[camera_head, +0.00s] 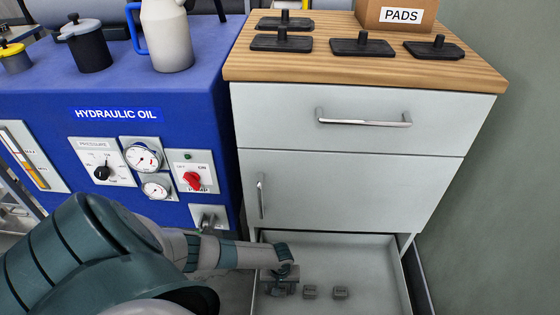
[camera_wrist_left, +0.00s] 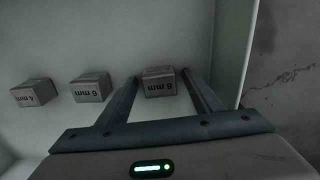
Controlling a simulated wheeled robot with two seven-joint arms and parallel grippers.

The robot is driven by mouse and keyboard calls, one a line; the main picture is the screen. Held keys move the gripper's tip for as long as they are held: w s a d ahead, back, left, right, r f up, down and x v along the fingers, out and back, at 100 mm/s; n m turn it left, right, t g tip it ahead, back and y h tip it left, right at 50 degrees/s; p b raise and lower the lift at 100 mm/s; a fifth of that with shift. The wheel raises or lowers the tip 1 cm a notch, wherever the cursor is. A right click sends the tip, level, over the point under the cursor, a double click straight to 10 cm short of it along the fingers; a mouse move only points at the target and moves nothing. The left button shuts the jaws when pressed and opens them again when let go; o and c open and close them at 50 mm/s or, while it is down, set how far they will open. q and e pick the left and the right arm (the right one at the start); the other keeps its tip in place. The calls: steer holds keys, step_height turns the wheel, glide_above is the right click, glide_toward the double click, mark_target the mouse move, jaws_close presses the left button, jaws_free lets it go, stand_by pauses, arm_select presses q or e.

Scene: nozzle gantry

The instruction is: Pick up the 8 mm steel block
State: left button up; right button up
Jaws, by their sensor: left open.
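The 8 mm steel block (camera_wrist_left: 160,85) is a small grey block lying in the open bottom drawer (camera_head: 375,262). In the left wrist view its upside-down label is readable. My left gripper (camera_wrist_left: 160,78) is open, with one finger on either side of this block near the fingertips. I cannot tell whether the fingers touch it. In the head view my left gripper (camera_head: 281,281) reaches down into the drawer and largely hides the block. My right gripper is not in view.
The 6 mm block (camera_wrist_left: 91,87) and the 4 mm block (camera_wrist_left: 34,92) lie in a row beside it. The drawer wall (camera_wrist_left: 234,50) is close on the other side. A grey cabinet (camera_head: 350,190) rises above, next to a blue hydraulic unit (camera_head: 60,90).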

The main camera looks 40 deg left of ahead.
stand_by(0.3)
arm_select(q)
jaws_close()
steer(key=shift+r, duration=0.2)
